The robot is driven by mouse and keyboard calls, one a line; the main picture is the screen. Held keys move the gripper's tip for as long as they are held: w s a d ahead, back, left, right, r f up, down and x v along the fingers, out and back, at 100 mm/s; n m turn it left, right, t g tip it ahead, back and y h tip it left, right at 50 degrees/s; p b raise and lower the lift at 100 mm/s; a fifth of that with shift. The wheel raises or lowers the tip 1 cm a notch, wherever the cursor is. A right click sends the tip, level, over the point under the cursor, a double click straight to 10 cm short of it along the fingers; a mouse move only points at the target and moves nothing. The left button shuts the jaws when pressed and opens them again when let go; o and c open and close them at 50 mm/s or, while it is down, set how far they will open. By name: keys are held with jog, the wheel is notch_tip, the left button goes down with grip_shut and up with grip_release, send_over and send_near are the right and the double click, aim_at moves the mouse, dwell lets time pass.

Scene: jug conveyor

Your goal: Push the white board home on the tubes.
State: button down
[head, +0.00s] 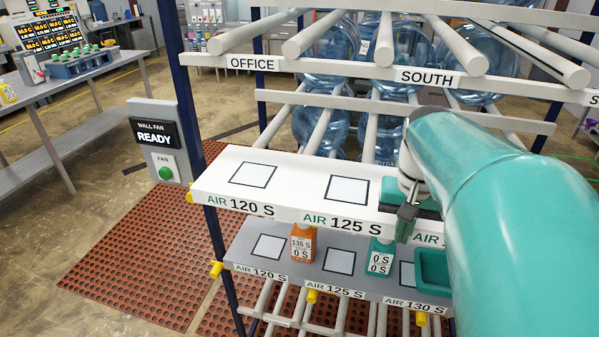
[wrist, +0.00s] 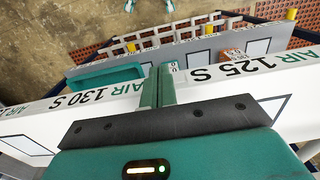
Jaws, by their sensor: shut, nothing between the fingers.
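The white board (head: 305,185) lies across the front of the rack, with two outlined squares in sight and AIR 120 S and AIR 125 S on its front edge. Pale tubes (head: 321,130) run back from behind it; its seating on them is hidden. My gripper (head: 405,222) is shut and empty at the board's front edge, right of the AIR 125 S label. In the wrist view, the shut teal fingers (wrist: 157,85) cross the lettered edge of the white board (wrist: 205,88) between AIR 130 S and AIR 125 S. I cannot tell whether they touch it.
A grey board (head: 270,268) below bears an orange container (head: 302,243), a teal container (head: 381,258) and a teal tray (head: 433,268). Large blue jugs (head: 330,55) lie in the rack behind. A fan button box (head: 160,140) stands left. The red mat (head: 130,255) is clear.

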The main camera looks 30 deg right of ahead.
jog(key=shift+w+d, duration=2.05)
jog(key=shift+d, duration=0.2)
